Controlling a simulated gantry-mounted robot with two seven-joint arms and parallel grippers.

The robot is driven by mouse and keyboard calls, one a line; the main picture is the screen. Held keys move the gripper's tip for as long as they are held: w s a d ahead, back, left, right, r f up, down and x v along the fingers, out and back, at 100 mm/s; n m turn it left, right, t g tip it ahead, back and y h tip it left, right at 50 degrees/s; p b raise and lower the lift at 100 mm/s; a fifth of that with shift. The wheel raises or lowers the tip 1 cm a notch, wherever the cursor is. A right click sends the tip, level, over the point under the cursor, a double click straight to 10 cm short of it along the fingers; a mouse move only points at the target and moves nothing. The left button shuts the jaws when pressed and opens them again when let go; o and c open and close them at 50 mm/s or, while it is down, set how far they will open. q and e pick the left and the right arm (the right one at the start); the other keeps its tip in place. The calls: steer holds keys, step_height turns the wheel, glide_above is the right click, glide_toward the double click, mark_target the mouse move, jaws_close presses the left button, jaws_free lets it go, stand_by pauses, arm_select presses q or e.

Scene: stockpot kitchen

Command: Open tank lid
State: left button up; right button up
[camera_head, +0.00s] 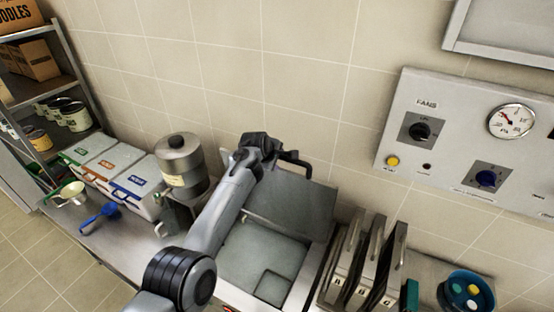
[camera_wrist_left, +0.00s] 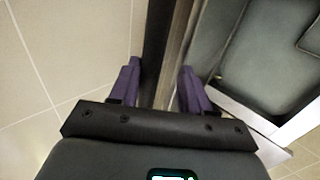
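The tank (camera_head: 257,252) stands in the counter, with its grey interior exposed. Its flat grey lid (camera_head: 290,207) is raised and leans back toward the tiled wall. A dark handle (camera_head: 296,161) shows at the lid's top edge. My left gripper (camera_head: 262,146) is at the lid's upper left, beside the handle. In the left wrist view the purple fingers (camera_wrist_left: 158,85) are apart, with the dark edge of the lid (camera_wrist_left: 158,45) seen between them; I cannot tell whether they touch it. My left arm hides part of the tank's left side. My right gripper is not in view.
A steel pot (camera_head: 180,165) and lidded white bins (camera_head: 135,187) stand left of the tank, with a blue scoop (camera_head: 100,216) in front. Upright metal panels (camera_head: 362,262) and a blue bowl (camera_head: 466,292) are right. A control panel (camera_head: 470,140) hangs on the wall.

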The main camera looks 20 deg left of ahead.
arm_select(q)
steer(key=shift+s, duration=0.1)
steer(key=b+v, duration=0.1)
steer(key=v, duration=0.9)
steer(key=shift+s+r+b, duration=0.2)
steer(key=shift+r+b, duration=0.1)
steer(key=shift+r, duration=0.05)
steer(key=shift+o, duration=0.2)
